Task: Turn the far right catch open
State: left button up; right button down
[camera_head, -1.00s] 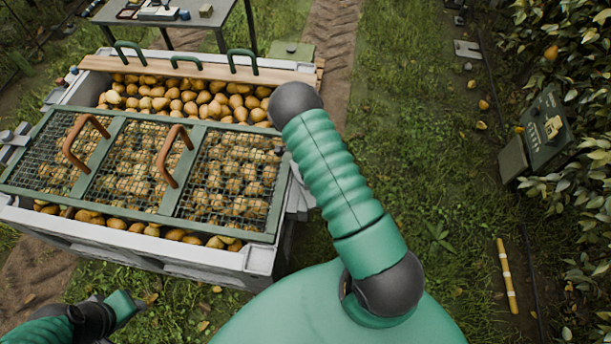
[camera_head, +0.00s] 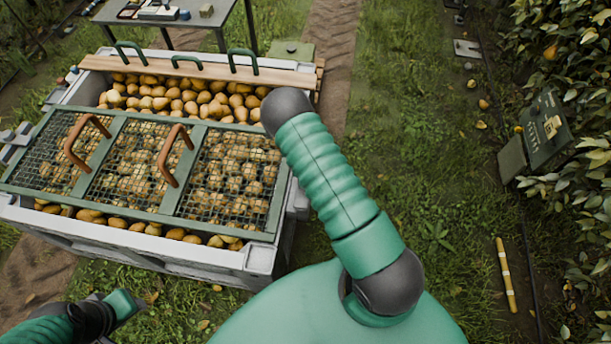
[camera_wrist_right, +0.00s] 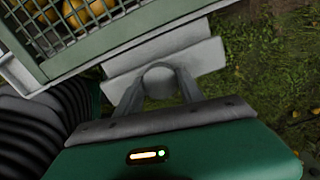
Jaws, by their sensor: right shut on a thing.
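In the right wrist view my right gripper (camera_wrist_right: 160,84) is shut on a grey rounded catch (camera_wrist_right: 160,76) at the bin's side, beside the lid's frame (camera_wrist_right: 110,38). Pale grey plates lie behind the catch. In the head view my right arm hides this gripper and the catch. My left gripper (camera_head: 125,305) is at the lower left, apart from the bin; its jaw opening is unclear.
A wooden board (camera_head: 200,68) with green handles lies over the bin's far end. A table (camera_head: 170,15) with small items stands behind. A dark green box (camera_head: 540,135) and a yellow stick (camera_head: 506,274) are at the right.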

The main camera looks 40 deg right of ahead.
jog(key=shift+w, duration=0.25)
jog(key=c, duration=0.7)
grip_release()
jog(key=shift+s, duration=0.1)
notch_tip(320, 180, up, 17)
jog(key=shift+f+p, duration=0.1)
jog(key=shift+p, duration=0.5)
jog(key=shift+a, duration=0.1)
jog(key=s+a+r+n+t, duration=0.1)
jog(key=s+a+r+n, duration=0.2)
jog(key=a+n, duration=0.3)
jog(key=s+a+r+n, duration=0.4)
jog(key=a+n, duration=0.2)
jog(key=n, duration=0.8)
jog(key=s+a+r+n+t, duration=0.1)
jog(key=s+a+r+n, duration=0.3)
jog(key=n, duration=0.6)
jog(key=shift+a+t, duration=0.3)
jog(key=shift+a, duration=0.95)
